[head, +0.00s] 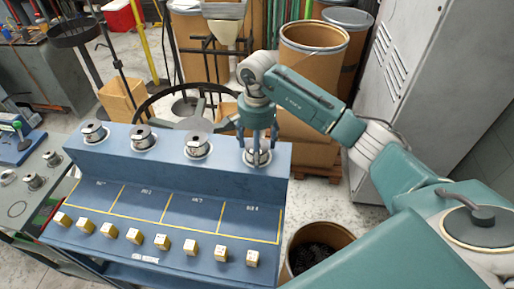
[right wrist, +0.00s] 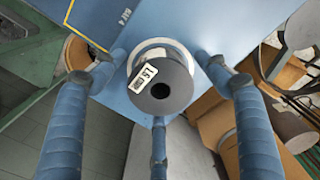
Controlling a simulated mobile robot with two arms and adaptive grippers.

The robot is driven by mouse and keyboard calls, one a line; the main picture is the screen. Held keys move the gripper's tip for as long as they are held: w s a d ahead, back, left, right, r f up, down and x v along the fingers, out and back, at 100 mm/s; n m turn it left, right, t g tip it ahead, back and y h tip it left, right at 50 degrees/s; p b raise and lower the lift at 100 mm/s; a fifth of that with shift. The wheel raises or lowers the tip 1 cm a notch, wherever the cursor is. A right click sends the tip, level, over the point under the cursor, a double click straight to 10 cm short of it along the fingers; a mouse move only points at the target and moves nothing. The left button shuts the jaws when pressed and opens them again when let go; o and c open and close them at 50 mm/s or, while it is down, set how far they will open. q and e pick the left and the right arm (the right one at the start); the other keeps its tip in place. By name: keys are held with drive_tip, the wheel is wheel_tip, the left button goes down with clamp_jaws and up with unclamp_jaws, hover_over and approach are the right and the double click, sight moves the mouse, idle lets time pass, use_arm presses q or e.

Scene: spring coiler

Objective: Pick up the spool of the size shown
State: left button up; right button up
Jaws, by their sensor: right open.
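Several wire spools stand in a row along the raised blue shelf: one at the far left (head: 93,132), one beside it (head: 143,137), one in the middle (head: 198,146) and one at the right end (head: 257,157). My right gripper (head: 258,140) points down over the right-end spool. In the right wrist view that spool (right wrist: 172,95) shows a dark round top with a centre hole and a white tag (right wrist: 142,79) that seems to read 1.5. The blue fingers of my right gripper (right wrist: 160,72) are spread around it, open. My left gripper is not in view.
Several small tan blocks (head: 163,241) line the front of the blue bench (head: 180,204), below yellow-lined bays. More spools lie on the left table (head: 33,181). A brown drum (head: 315,240) stands right of the bench. A tall brown drum (head: 312,65) stands behind.

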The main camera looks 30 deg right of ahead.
drive_tip(key=c, duration=1.4)
drive_tip(key=shift+w, duration=0.1)
drive_tip(key=shift+c, duration=1)
drive_tip(key=shift+r, duration=0.15)
